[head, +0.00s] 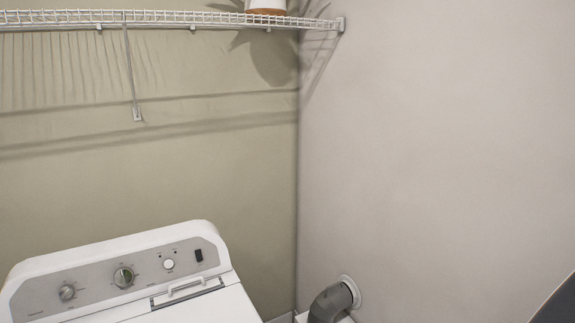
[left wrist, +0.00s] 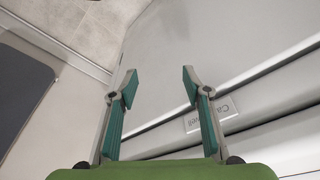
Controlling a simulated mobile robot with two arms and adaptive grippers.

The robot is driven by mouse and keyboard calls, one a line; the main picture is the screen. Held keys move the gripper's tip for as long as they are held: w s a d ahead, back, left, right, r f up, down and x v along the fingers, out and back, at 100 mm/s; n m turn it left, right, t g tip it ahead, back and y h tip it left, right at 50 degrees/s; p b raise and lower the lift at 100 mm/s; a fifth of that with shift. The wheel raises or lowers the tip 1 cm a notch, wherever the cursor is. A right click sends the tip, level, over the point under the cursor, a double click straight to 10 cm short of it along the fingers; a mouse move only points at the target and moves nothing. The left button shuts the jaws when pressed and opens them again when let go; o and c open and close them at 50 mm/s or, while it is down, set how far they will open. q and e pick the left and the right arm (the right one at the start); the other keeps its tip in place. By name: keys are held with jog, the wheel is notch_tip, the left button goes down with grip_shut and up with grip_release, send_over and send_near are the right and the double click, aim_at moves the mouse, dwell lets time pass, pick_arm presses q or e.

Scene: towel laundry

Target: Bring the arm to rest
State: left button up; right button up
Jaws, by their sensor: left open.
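In the left wrist view, my left gripper (left wrist: 158,88) is open. Its two green-padded fingers are spread apart with nothing between them. Behind the fingers is a smooth light grey panel (left wrist: 215,40) with a small label plate (left wrist: 211,114) beside the right finger. I cannot tell how far the panel is from the fingertips. Neither gripper shows in the head view.
In the head view, a white washer or dryer (head: 135,275) with knobs stands at the lower left. A wire shelf (head: 165,18) runs along the wall above it. A grey duct pipe (head: 330,301) meets the right wall. Floor tiles (left wrist: 75,25) show in the left wrist view.

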pick_arm(q)
notch_tip(320, 180, down, 15)
jog(key=s+b, duration=0.3)
jog(key=s+a+f+g+b, duration=0.1)
jog(key=s+f+b, duration=0.1)
jog(key=s+f, duration=0.6)
jog(key=s+a+f+g+b, duration=0.1)
jog(key=s+a+f+b, duration=0.1)
jog(key=s+f, duration=0.7)
notch_tip(320, 180, down, 7)
jog(key=shift+s+a+r+b, duration=0.1)
jog(key=shift+s+a+b, duration=0.15)
jog(key=shift+b, duration=0.6)
jog(key=shift+o, duration=0.5)
